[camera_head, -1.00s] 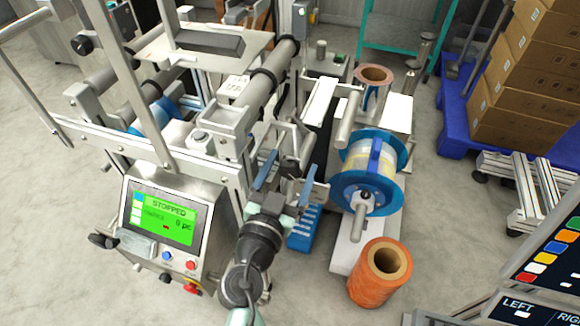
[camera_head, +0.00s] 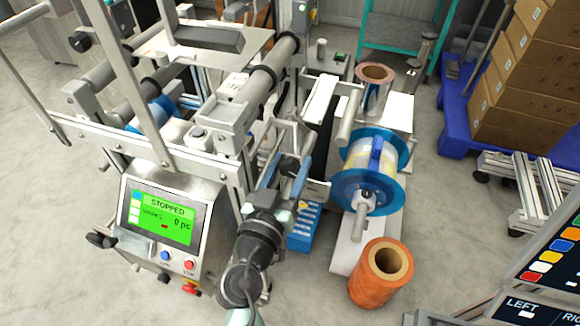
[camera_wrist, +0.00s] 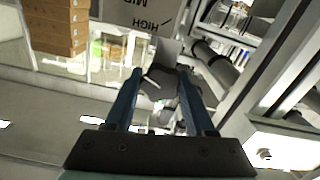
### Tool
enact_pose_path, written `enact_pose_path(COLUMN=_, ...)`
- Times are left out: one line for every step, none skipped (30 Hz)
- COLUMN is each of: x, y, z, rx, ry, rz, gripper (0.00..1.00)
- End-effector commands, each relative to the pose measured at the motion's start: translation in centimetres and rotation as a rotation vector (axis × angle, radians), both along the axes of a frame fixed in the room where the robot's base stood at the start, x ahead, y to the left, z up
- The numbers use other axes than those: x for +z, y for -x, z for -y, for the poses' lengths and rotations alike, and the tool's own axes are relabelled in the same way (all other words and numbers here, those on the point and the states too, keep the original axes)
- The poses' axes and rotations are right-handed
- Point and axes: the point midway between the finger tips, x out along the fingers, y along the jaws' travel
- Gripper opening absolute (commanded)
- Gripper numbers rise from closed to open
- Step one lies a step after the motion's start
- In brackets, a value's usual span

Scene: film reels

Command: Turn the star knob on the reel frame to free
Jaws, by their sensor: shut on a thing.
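My gripper (camera_head: 287,172) is beside the metal reel frame (camera_head: 232,178) in the head view, right of the control screen. Its two blue fingers are shut on a dark thing at the frame, which I take to be the star knob (camera_head: 289,166). The knob is mostly hidden by the fingers. In the wrist view my gripper (camera_wrist: 160,75) shows its fingers on both sides of a dark grey part. A grey plate (camera_wrist: 138,15) beyond the fingertips carries upside-down words, HIGH and MID. The knob's setting cannot be read.
A control panel (camera_head: 165,212) with a green screen reading STOPPED is to the left. A blue-flanged reel (camera_head: 370,190) and an orange roll (camera_head: 372,288) stand to the right. Boxes (camera_head: 540,90) sit on a blue pallet at far right. Grey floor is open between them.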

Motion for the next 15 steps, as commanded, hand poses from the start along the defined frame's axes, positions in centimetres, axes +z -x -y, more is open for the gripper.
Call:
enact_pose_path(x=-0.10, y=0.02, z=-0.02, rx=0.000, ry=0.027, rz=-0.010, gripper=0.00)
enact_pose_path(x=-0.10, y=0.02, z=-0.03, rx=0.000, ry=0.042, rz=-0.015, gripper=0.00)
enact_pose_path(x=-0.10, y=0.02, z=-0.03, rx=0.000, ry=0.055, rz=-0.019, gripper=0.00)
enact_pose_path(x=-0.09, y=0.03, z=-0.04, rx=0.000, ry=0.062, rz=-0.021, gripper=0.00)
enact_pose_path(x=-0.09, y=0.03, z=-0.04, rx=0.000, ry=0.068, rz=-0.023, gripper=0.00)
enact_pose_path(x=-0.08, y=0.03, z=-0.04, rx=0.000, ry=0.071, rz=-0.024, gripper=0.00)
enact_pose_path(x=-0.08, y=0.03, z=-0.04, rx=0.000, ry=0.072, rz=-0.024, gripper=0.00)
enact_pose_path(x=-0.08, y=0.03, z=-0.04, rx=0.000, ry=0.073, rz=-0.026, gripper=0.00)
enact_pose_path(x=-0.08, y=0.03, z=-0.04, rx=0.000, ry=0.072, rz=-0.025, gripper=0.00)
enact_pose_path(x=-0.08, y=0.03, z=-0.04, rx=0.000, ry=0.072, rz=-0.025, gripper=0.00)
enact_pose_path(x=-0.08, y=0.03, z=-0.04, rx=0.000, ry=0.071, rz=-0.025, gripper=0.00)
enact_pose_path(x=-0.09, y=0.03, z=-0.04, rx=0.000, ry=0.071, rz=-0.025, gripper=0.00)
enact_pose_path(x=-0.09, y=0.03, z=-0.04, rx=0.000, ry=0.071, rz=-0.025, gripper=0.00)
enact_pose_path(x=-0.09, y=0.04, z=-0.04, rx=0.000, ry=0.071, rz=-0.025, gripper=0.56)
enact_pose_path(x=-0.09, y=0.04, z=-0.05, rx=0.000, ry=0.071, rz=-0.025, gripper=0.64)
